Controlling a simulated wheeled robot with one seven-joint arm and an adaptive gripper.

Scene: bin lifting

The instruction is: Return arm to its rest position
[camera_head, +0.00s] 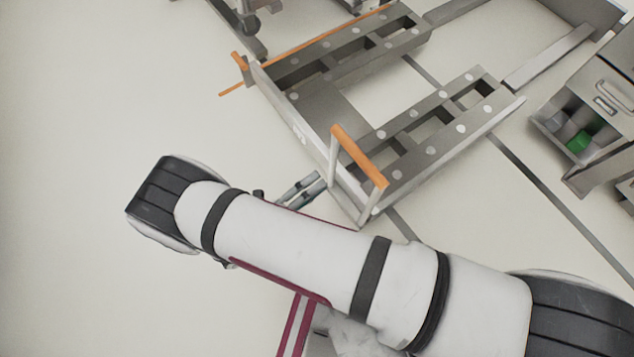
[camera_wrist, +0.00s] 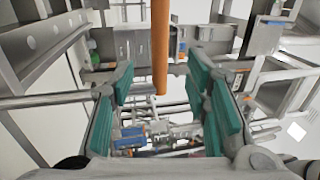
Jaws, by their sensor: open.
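My white arm crosses the lower half of the head view. My gripper (camera_head: 302,187) shows partly behind the arm, near the front corner of a grey metal frame. In the wrist view my gripper (camera_wrist: 165,110) is open, with teal pads on both sides and nothing held between them. An orange bar (camera_wrist: 160,45) stands in front of the gap between the fingers, apart from the pads as far as I can tell. The orange handle (camera_head: 358,157) on the frame's near side shows in the head view, up and right of the gripper.
The grey metal frame (camera_head: 318,152) with roller-like rails lies close to the gripper. A second orange handle (camera_head: 240,64) is at its left end. A grey cabinet (camera_head: 607,92) with a green item stands at the right. Bare floor lies open on the left.

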